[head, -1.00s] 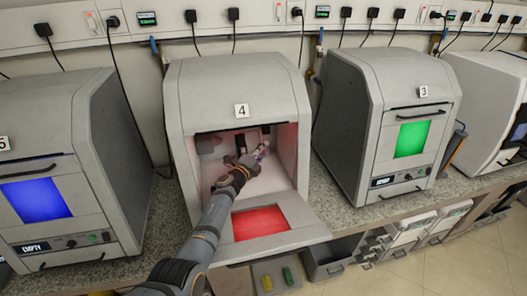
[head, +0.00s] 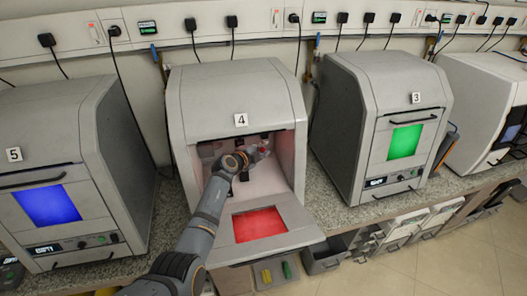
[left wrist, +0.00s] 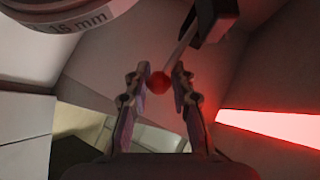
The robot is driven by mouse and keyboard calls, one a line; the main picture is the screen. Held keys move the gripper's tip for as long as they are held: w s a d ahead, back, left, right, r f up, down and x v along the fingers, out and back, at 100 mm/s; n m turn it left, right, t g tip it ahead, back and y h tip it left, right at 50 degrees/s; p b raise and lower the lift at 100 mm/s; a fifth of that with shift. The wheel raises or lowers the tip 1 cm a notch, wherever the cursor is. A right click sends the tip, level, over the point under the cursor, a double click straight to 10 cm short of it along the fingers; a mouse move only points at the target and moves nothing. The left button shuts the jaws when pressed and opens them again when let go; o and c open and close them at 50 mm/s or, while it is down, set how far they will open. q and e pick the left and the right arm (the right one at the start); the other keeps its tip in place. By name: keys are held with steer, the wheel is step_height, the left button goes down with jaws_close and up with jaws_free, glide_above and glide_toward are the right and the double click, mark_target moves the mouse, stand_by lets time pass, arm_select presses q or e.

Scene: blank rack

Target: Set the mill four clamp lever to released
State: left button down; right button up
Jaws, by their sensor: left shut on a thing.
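Mill four (head: 240,90), a grey cabinet labelled 4, stands with its front door (head: 297,215) folded down and a red panel on it. My left arm reaches into its chamber. My left gripper (head: 264,150) is inside, toward the right of the chamber. In the left wrist view the clamp lever (left wrist: 182,47) is a thin pale rod with a red ball knob (left wrist: 159,82). The left gripper (left wrist: 158,84) is shut on that knob, one finger on each side. The lever's base is partly out of frame. My right gripper is not in view.
Mill 5 (head: 60,130) with a blue panel stands to the left, and mill 3 (head: 365,90) with a green panel to the right, both shut. The chamber walls leave little room.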

arm_select(q)
steer(key=shift+s+a+n+g, duration=0.1)
steer(key=shift+n+g, duration=0.3)
steer(key=shift+g, duration=0.2)
steer(key=c, duration=1.3)
jaws_free()
steer(key=shift+c, duration=0.2)
steer(key=shift+o, duration=1.2)
steer(key=shift+r, duration=0.15)
steer(key=shift+a, duration=0.2)
steer(key=shift+r, duration=0.1)
steer(key=v, duration=0.7)
